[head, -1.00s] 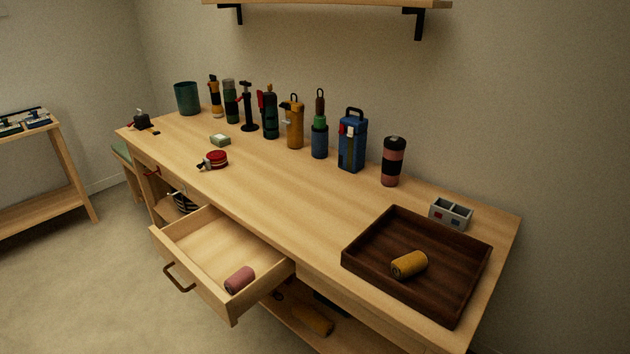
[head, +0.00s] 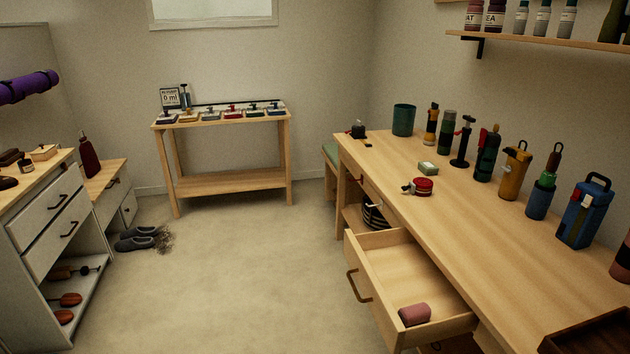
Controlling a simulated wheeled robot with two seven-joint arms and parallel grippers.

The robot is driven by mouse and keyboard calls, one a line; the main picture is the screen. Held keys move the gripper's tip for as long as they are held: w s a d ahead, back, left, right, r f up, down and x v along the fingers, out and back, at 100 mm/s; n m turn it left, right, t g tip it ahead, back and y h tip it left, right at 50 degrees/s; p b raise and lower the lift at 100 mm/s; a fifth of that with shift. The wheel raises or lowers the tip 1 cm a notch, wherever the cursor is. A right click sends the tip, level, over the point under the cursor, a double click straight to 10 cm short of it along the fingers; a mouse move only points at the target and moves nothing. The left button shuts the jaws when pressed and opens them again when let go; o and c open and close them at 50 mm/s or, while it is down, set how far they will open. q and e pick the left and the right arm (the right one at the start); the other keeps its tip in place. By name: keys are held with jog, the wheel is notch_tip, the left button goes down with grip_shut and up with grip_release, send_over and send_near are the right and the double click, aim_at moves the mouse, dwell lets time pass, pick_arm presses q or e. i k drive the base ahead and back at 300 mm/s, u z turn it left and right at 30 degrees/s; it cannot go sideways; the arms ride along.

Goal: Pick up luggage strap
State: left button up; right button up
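A red coiled item (head: 423,186) with a small dark and metallic piece at its left side lies on the wooden workbench top (head: 480,200). It looks like a rolled luggage strap with a buckle, though it is too small to be certain. A pink roll (head: 414,314) lies in the open drawer (head: 392,275) of the bench; I cannot tell exactly what it is. Neither of my grippers is in view.
Bottles and flasks, among them a blue one (head: 584,212), line the bench's wall side. The open drawer juts into the aisle. Open floor (head: 240,270) lies left of the bench; dark shoes (head: 138,238) lie farther left.

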aim_at(420, 186)
jog(key=u, duration=0.85)
jog(key=i, duration=4)
jog(key=z, duration=2.6)
